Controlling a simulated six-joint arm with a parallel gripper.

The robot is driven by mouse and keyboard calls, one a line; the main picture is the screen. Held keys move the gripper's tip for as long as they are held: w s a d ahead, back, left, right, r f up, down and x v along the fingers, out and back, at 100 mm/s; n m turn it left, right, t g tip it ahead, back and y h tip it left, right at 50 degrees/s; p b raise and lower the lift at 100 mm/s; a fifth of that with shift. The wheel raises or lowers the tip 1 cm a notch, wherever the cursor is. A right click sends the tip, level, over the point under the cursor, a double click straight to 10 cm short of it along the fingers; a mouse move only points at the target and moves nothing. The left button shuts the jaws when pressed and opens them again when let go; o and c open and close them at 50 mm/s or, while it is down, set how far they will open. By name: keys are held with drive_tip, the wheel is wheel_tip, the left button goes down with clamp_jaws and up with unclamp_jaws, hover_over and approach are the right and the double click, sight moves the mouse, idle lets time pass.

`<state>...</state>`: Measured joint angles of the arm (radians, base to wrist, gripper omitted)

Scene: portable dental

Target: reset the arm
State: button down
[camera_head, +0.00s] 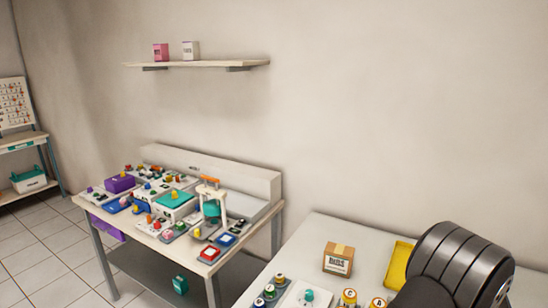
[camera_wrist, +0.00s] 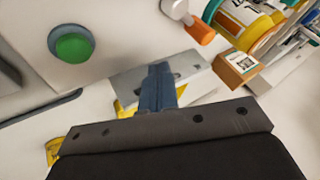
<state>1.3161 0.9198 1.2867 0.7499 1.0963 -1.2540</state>
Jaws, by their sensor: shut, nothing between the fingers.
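My gripper (camera_wrist: 158,88) shows in the wrist view, its fingers together and nothing held between them. It points over a pale surface. In the head view, a dark, ribbed part of my arm fills the lower right corner, above the right-hand table (camera_head: 335,228). The gripper itself does not show in the head view.
A cardboard box (camera_head: 338,262) and a yellow tray (camera_head: 396,266) stand on the right-hand table, with several small knobbed items in front. A crowded workbench (camera_head: 250,210) stands to the left. A wall shelf (camera_head: 205,65) holds two small boxes. A green button (camera_wrist: 74,48) shows in the wrist view.

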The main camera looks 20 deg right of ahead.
drive_tip(key=s+m+h, duration=0.1)
drive_tip(key=s+m, duration=0.1)
drive_tip(key=m, duration=0.1)
drive_tip(key=shift+a+h, duration=0.3)
drive_tip(key=shift+h, duration=0.1)
drive_tip(key=shift+s+a+m+h, duration=0.15)
drive_tip(key=shift+s+m+h, duration=0.45)
drive_tip(key=shift+s+m, duration=0.4)
drive_tip(key=shift+s+d+r, duration=0.15)
drive_tip(key=shift+s+r, duration=0.1)
drive_tip(key=shift+s, duration=0.25)
drive_tip(key=shift+s+d+r, duration=0.15)
drive_tip(key=shift+s+r, duration=0.1)
drive_tip(key=shift+s, duration=0.2)
drive_tip(key=shift+s+r, duration=0.2)
drive_tip(key=shift+r, duration=0.1)
